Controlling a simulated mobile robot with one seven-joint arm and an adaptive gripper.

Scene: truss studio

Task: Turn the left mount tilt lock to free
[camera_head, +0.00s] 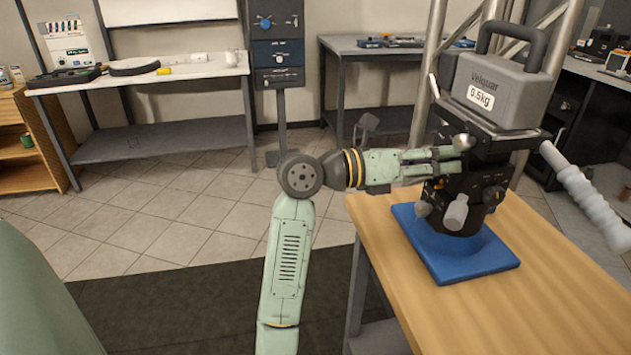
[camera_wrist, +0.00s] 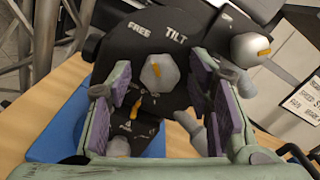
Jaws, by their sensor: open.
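The mount head (camera_head: 465,185) is black and stands on a blue base plate (camera_head: 480,262) on the wooden table. In the wrist view, a grey knob (camera_wrist: 150,76) with an orange pointer sits on a black plate below the white words FREE and TILT. Its pointer lies on a slant; the label it points at cannot be told. My gripper (camera_wrist: 162,82) is open, with a purple-padded finger on each side of this knob. Whether the pads touch it cannot be told. In the head view my gripper (camera_head: 455,158) reaches the mount's left side.
A grey 0.5kg weight (camera_head: 497,88) sits on top of the mount. A ribbed light handle (camera_head: 585,195) sticks out to the right. Another grey knob (camera_wrist: 249,48) with an orange mark is close by on the right. Metal truss poles (camera_head: 432,70) stand behind the mount.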

